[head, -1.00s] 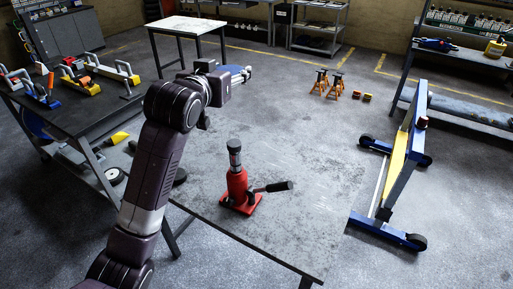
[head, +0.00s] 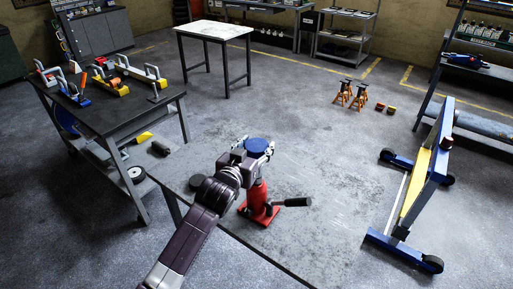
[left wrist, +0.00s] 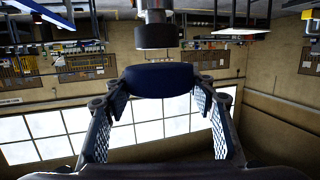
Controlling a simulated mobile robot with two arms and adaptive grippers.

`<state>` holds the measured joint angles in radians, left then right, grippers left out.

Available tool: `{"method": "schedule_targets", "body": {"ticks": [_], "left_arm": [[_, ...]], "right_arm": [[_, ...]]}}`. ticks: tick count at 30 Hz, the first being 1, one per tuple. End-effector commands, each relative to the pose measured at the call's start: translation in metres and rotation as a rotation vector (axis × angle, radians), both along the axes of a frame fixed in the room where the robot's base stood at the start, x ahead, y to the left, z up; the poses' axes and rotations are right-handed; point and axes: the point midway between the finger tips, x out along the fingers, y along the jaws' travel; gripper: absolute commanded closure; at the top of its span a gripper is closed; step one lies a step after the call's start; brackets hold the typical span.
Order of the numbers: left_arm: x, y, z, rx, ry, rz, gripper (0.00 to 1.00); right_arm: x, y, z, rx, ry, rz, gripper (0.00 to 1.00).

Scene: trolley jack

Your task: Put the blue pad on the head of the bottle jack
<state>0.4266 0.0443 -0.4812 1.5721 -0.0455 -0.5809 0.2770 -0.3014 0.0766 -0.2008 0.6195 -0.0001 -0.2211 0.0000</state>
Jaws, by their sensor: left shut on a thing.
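The red bottle jack (head: 258,207) stands upright on the grey table, its handle pointing right. My left gripper (head: 256,152) is at the jack's top and shut on the round blue pad (head: 257,146). In the left wrist view, which looks upside down, the pad (left wrist: 160,80) sits between the two fingertips. The jack's dark head (left wrist: 156,36) shows beyond it with a narrow gap, so the pad appears to be above the head and apart from it. In the head view, my gripper and the pad hide the jack's head. My right gripper is not in view.
A black bench (head: 120,105) with small trolley jacks stands at left. A blue crane frame (head: 428,180) and orange stands (head: 350,94) are on the floor. The table's right part is clear.

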Motion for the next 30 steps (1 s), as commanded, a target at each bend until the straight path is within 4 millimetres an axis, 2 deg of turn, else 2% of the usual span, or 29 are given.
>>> {"method": "schedule_targets", "body": {"ticks": [4, 15, 16, 20, 30], "left_arm": [[0.000, 0.000, -0.013, -0.001, -0.003, -0.001, 0.78], [0.000, -0.001, -0.018, -0.002, -0.004, -0.001, 0.78], [0.000, 0.000, -0.019, -0.001, -0.002, 0.000, 0.48], [0.000, 0.000, -0.018, -0.001, -0.002, 0.000, 0.33], [0.000, 0.000, -0.015, -0.001, -0.003, 0.000, 0.31]], "right_arm": [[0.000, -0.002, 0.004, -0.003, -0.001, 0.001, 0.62], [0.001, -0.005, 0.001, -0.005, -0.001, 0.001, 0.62], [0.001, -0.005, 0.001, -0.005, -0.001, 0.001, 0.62], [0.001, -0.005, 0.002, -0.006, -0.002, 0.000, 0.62], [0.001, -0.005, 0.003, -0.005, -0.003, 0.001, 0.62]]}}
